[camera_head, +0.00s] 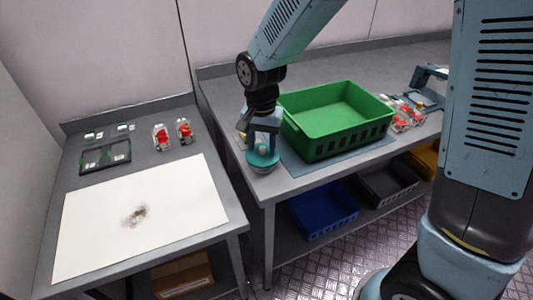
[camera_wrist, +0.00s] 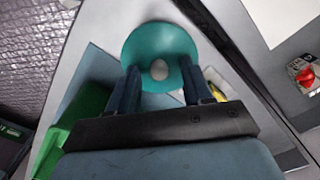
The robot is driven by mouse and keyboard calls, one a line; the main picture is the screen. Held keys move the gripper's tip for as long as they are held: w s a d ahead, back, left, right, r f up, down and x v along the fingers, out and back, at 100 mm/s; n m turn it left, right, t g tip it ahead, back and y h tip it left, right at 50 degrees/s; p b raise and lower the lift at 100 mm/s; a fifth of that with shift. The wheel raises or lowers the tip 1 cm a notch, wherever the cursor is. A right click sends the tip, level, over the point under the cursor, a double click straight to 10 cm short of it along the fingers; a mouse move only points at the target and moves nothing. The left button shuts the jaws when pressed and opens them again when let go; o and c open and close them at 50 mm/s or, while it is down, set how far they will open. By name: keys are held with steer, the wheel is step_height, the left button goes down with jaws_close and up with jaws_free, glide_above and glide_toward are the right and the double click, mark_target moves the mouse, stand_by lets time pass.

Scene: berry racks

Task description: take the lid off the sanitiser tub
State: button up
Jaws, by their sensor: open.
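The sanitiser tub (camera_head: 262,168) stands near the front left corner of the grey bench, left of the green crate. My gripper (camera_head: 263,150) points down right over the lid. In the wrist view my gripper (camera_wrist: 160,78) is open, with one finger on each side of the knob. I see no clear contact between fingers and knob. The tub's body is mostly hidden under the lid in the wrist view.
A green crate (camera_head: 315,149) stands close to the right of the tub on a blue-grey mat (camera_head: 300,167). A small yellow and white item (camera_wrist: 216,82) lies beside the tub. Red berry punnets (camera_head: 413,122) stand farther right. A lower table with a white sheet (camera_head: 90,215) is at the left.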

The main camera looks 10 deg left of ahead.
steer(key=shift+f, duration=0.3)
jaws_close()
stand_by(0.3)
